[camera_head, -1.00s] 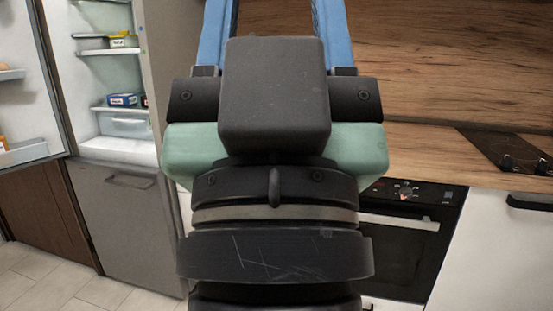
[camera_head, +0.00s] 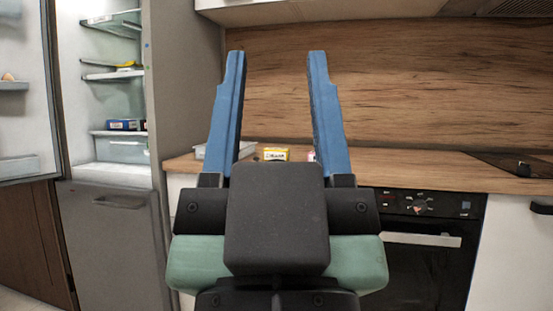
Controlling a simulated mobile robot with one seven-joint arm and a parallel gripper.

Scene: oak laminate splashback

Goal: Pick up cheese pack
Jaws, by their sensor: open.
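My gripper (camera_head: 276,56) is open and empty, with two blue fingers pointing up in the picture in front of the wooden splashback. Between the fingers, lower down, a small yellow and white pack (camera_head: 275,153) stands on the worktop behind the gripper. It may be the cheese pack, but its label is too small to read. My gripper body hides the worktop just in front of it. A yellow item (camera_head: 129,66) also lies on a shelf of the open fridge at the left; I cannot tell what it is.
A clear tray (camera_head: 247,148) sits partly behind the left finger, and a small pinkish item (camera_head: 311,155) by the right finger. The worktop (camera_head: 420,168) is bare further right, up to the black hob (camera_head: 515,164). The fridge door (camera_head: 25,100) stands open at the left.

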